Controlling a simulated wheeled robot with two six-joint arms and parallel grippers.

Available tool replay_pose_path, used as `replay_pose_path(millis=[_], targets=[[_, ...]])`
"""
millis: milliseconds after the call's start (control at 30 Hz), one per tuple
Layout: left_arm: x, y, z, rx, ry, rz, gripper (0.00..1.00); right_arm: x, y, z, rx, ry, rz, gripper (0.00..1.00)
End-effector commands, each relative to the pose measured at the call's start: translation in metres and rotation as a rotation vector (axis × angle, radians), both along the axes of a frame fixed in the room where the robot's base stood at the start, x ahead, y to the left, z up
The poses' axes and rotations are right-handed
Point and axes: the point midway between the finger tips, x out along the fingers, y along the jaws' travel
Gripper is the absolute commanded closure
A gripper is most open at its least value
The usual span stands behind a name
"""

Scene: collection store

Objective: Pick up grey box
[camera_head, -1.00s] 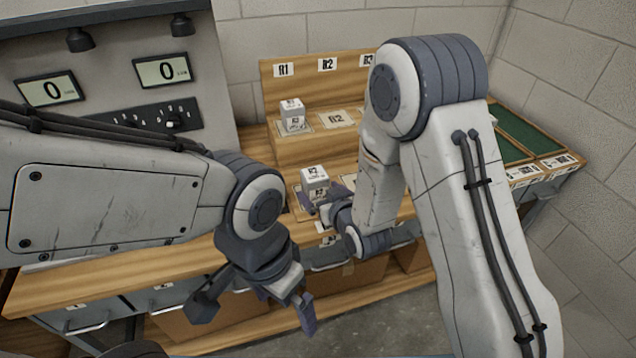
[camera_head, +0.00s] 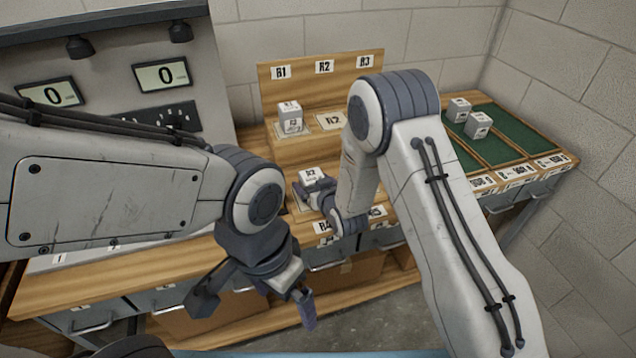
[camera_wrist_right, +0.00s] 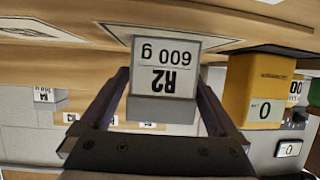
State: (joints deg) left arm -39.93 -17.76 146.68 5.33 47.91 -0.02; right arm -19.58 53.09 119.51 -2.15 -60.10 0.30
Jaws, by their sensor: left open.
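A small grey box (camera_head: 309,175) with a white label sits at the front of the wooden bench. In the right wrist view the label of this box (camera_wrist_right: 165,70) reads R2 and 600 g, upside down. My right gripper (camera_head: 318,192) is at the box. In the right wrist view its fingers (camera_wrist_right: 163,88) lie on either side of the box, close to its sides; I cannot tell whether they touch it. My left gripper (camera_head: 255,300) is open and empty, low in front of the bench, away from the box.
Another grey box (camera_head: 290,122) stands on the raised wooden step, by the R1 sign. Two more grey boxes (camera_head: 458,109) (camera_head: 478,125) stand on green-lined trays (camera_head: 505,148) at right. A panel with two displays reading 0 (camera_head: 162,73) stands at left. Drawers line the bench front.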

Motion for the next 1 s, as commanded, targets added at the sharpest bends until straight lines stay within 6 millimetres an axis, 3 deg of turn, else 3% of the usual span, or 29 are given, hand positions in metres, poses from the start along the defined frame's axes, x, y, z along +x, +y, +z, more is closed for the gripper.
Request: replay_pose_path(millis=[33, 200, 233, 667, 1000], targets=[[0.0, 0.0, 0.0, 0.0, 0.0, 0.0, 0.0, 0.0, 0.0, 0.0, 0.0, 0.0, 0.0, 0.27], [0.0, 0.0, 0.0, 0.0, 0.0, 0.0, 0.0, 0.0, 0.0, 0.0, 0.0, 0.0, -0.001, 0.92], [0.0, 0.0, 0.0, 0.0, 0.0, 0.0, 0.0, 0.0, 0.0, 0.0, 0.0, 0.0, -0.001, 1.0], [0.0, 0.0, -0.001, 0.0, 0.0, 0.0, 0.0, 0.001, 0.0, 0.007, 0.003, -0.007, 0.0, 1.0], [0.0, 0.0, -0.01, 0.0, 0.0, 0.0, 0.0, 0.001, -0.001, 0.047, 0.004, -0.01, -0.001, 1.0]])
